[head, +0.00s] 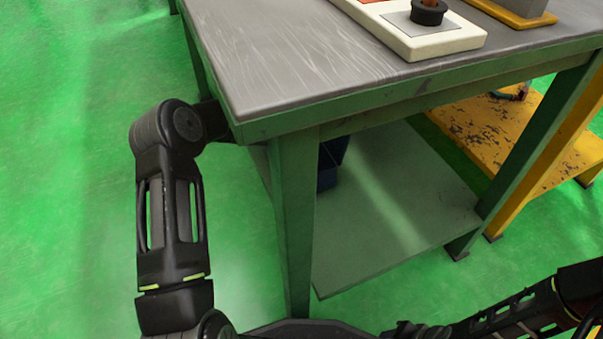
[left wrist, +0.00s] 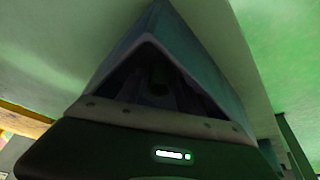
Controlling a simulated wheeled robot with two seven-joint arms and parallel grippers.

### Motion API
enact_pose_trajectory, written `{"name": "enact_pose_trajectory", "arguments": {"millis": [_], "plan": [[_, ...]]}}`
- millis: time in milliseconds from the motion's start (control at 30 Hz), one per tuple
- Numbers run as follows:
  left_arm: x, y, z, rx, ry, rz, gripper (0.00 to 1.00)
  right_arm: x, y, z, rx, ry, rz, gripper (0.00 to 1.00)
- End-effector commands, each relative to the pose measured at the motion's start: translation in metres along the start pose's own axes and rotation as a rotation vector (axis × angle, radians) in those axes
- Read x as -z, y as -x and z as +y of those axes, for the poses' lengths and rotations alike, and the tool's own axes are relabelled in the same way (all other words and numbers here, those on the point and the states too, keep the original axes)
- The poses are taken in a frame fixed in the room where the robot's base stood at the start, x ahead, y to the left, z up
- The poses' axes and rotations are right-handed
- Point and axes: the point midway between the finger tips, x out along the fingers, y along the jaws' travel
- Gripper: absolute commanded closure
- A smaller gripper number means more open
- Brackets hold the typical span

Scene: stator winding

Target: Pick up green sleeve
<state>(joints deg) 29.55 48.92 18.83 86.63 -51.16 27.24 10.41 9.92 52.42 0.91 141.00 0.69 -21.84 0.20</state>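No green sleeve can be made out in either view. In the head view my left arm rises at the left and bends at the table's near left corner; its far part passes behind the edge, so the gripper is hidden there. In the left wrist view my left gripper (left wrist: 157,8) fills the middle. Its two fingers lean together into a triangle and meet at the top, with nothing seen between the tips. My right arm enters the head view at the bottom right; its gripper is not seen.
A green-framed table (head: 290,60) with a grey top stands ahead, its near left area bare. A white block (head: 440,42) with a black round part (head: 428,12) sits on it. Below are a lower shelf (head: 390,225) and a dark blue object (head: 328,165). A yellow stand (head: 530,140) is at the right.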

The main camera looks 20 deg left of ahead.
Motion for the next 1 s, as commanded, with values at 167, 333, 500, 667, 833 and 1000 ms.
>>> {"name": "enact_pose_trajectory", "arguments": {"millis": [167, 333, 500, 667, 833, 1000], "plan": [[0.000, 0.000, 0.000, 0.000, 0.000, 0.000, 0.72, 0.000, 0.000, 0.000, 0.000, 0.000, 0.000, 0.64], [0.000, 0.000, 0.000, 0.000, 0.000, 0.000, 0.86, 0.000, 0.000, 0.000, 0.000, 0.000, 0.000, 0.64], [0.000, 0.000, 0.000, 0.000, 0.000, 0.000, 1.00, 0.000, 0.000, 0.000, 0.000, 0.000, 0.000, 0.64], [0.000, 0.000, 0.000, 0.000, 0.000, 0.000, 1.00, 0.000, 0.000, 0.000, 0.000, 0.000, 0.000, 0.64], [0.000, 0.001, 0.000, 0.000, 0.000, 0.000, 1.00, 0.000, 0.000, 0.000, 0.000, 0.000, 0.000, 0.64], [0.006, 0.013, -0.001, 0.002, 0.000, 0.001, 1.00, 0.000, 0.007, -0.003, -0.001, 0.000, -0.001, 0.64]]}}
